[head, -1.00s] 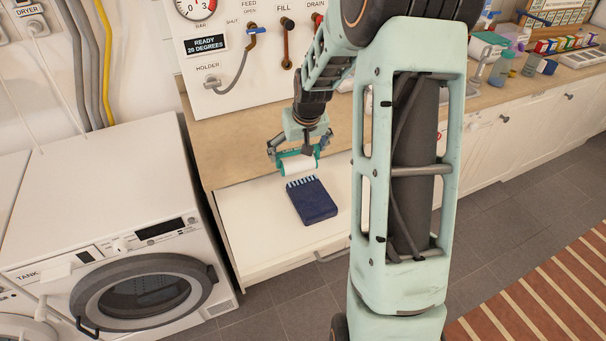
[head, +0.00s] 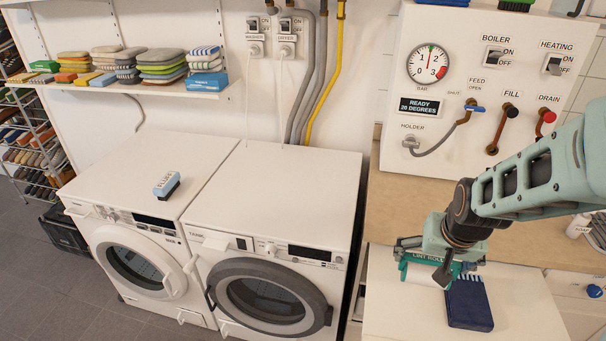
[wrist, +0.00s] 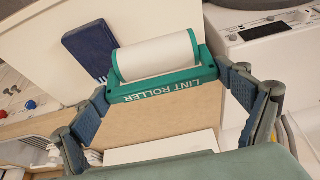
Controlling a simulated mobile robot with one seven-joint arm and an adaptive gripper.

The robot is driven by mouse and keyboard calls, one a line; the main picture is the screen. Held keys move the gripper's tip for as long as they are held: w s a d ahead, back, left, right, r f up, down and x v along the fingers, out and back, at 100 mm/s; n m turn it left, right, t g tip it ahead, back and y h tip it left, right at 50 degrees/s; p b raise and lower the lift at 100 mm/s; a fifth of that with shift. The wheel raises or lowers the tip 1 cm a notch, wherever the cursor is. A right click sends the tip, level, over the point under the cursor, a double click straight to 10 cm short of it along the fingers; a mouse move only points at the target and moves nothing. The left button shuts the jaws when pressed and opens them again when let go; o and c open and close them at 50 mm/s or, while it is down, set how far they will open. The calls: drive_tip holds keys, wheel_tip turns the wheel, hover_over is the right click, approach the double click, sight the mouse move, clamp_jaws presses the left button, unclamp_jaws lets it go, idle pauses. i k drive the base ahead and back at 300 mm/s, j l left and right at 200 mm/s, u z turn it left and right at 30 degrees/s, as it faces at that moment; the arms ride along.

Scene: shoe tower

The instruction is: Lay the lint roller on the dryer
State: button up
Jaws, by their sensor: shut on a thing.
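My gripper (head: 437,268) is shut on the lint roller (head: 422,275), at the right of the head view. The roller has a white roll and a teal frame marked LINT ROLLER. In the wrist view the roller (wrist: 155,62) lies between the two fingers, which grip its teal frame at both ends. The dryer (head: 295,190) appears to be the right-hand white machine, with a dark-ringed door and a TANK label. Its top is bare and lies left of my gripper. I cannot tell exactly how high the roller is above the white surface below it.
A dark blue flat item (head: 470,305) lies on the white surface (head: 395,318) by the roller. The left machine (head: 130,165) carries a small blue-and-white object (head: 167,184). A wall shelf (head: 150,85) holds folded cloths. A control panel (head: 480,75) with levers stands behind my arm.

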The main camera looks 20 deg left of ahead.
sight(285, 181)
drive_tip(key=i+j, duration=0.15)
drive_tip(key=j, duration=0.45)
drive_tip(key=i+j+z, duration=0.1)
drive_tip(key=j, duration=0.5)
drive_tip(key=i+j+z, duration=0.1)
drive_tip(key=j, duration=0.5)
drive_tip(key=i+j, duration=0.2)
drive_tip(key=j, duration=0.45)
drive_tip(key=i+j+z, duration=0.1)
drive_tip(key=j, duration=0.5)
